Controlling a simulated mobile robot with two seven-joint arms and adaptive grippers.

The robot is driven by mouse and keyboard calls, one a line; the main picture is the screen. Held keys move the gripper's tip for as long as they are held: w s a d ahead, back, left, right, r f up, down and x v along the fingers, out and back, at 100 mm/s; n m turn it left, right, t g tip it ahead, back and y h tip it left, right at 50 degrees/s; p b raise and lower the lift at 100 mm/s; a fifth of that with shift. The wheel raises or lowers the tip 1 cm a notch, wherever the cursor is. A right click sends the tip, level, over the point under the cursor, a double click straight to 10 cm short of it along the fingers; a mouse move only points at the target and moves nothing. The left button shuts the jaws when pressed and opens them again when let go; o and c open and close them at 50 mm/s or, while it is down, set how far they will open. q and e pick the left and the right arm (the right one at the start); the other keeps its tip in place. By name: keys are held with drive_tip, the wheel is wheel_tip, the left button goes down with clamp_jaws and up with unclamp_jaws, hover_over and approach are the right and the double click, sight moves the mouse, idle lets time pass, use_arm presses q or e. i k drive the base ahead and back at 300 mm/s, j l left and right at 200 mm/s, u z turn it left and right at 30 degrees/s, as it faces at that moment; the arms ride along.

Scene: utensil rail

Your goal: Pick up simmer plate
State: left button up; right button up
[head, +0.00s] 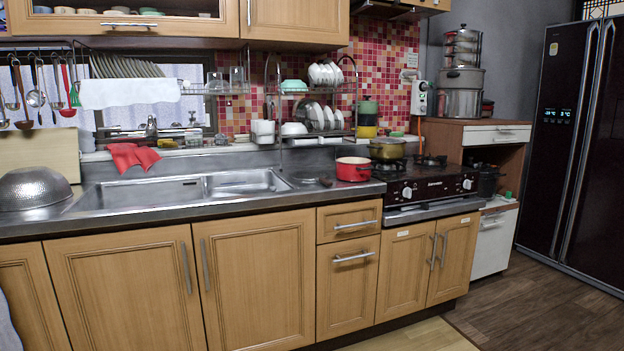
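A small, dark, flat object (325,182) lies on the steel counter just left of the red pot. It may be the simmer plate, but it is too small to tell for sure. The red pot (353,170) stands upright on the counter at the left side of the gas stove (430,183). Neither of my grippers shows in the head view.
The sink (190,190) is left of the dark object, with a red cloth (133,157) at its back edge. An upturned metal colander (34,188) sits at far left. A yellowish pot (387,149) stands on the stove. A wire dish rack (318,100) stands behind the counter.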

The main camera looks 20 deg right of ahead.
sight(315, 177)
drive_tip(key=i+z, duration=0.1)
drive_tip(key=z, duration=0.3)
drive_tip(key=i+z, duration=0.15)
drive_tip(key=z, duration=0.25)
drive_tip(key=i+z, duration=0.1)
drive_tip(key=z, duration=0.3)
